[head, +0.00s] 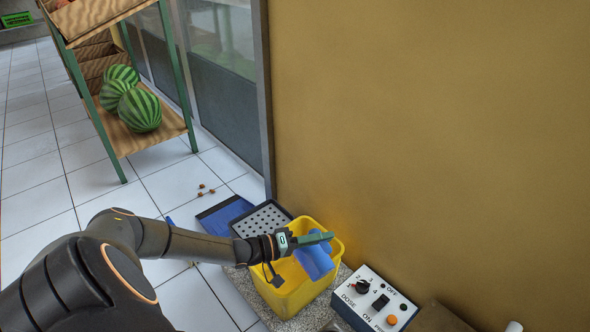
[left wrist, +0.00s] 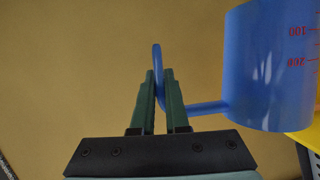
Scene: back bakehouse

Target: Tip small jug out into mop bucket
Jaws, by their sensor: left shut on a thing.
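The small jug (head: 317,262) is blue and stands out against the yellow mop bucket (head: 292,297) in the head view. It is over the bucket's opening and looks tilted; its mouth and any contents are hidden. My left gripper (head: 326,238) is shut on the jug's handle, above the bucket's back rim. In the left wrist view the green fingers (left wrist: 159,88) pinch the handle, and the jug body (left wrist: 265,70) with red marks lies to their right. A bit of yellow bucket (left wrist: 308,138) shows at the right edge. My right gripper is out of view.
A control box (head: 374,300) with knobs stands right of the bucket. A perforated dark tray (head: 262,218) and a blue item (head: 224,214) lie behind it. The ochre wall (head: 430,130) is close behind. A rack with watermelons (head: 139,110) stands farther back.

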